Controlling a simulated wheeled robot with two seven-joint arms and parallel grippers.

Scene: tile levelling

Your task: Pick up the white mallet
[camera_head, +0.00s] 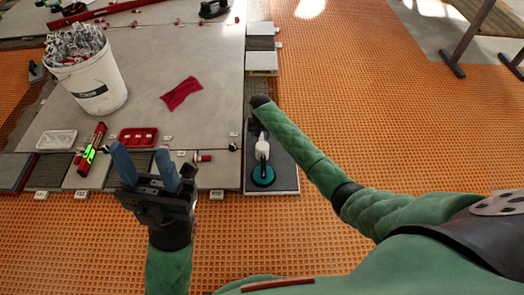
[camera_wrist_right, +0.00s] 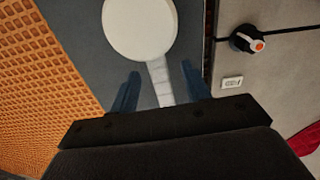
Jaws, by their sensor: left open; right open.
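The white mallet (camera_head: 262,148) lies on a dark grey slab (camera_head: 286,179) right of the large tiles. In the right wrist view its round white head (camera_wrist_right: 140,28) is at the top, and its pale handle (camera_wrist_right: 158,80) runs down between my right fingers. My right gripper (camera_wrist_right: 160,70) is open, with one finger on each side of the handle; I cannot tell whether they touch it. In the head view my right gripper is mostly hidden by its own arm. My left gripper (camera_head: 144,156) is open and empty, in front of the tiles.
A teal disc-shaped tool (camera_head: 263,176) sits on the slab close to the mallet head. A white bucket (camera_head: 88,78) of clips, a red cloth (camera_head: 181,93), a red tray (camera_head: 138,137) and a level (camera_head: 90,149) lie left. Orange matting (camera_head: 370,110) is open at right.

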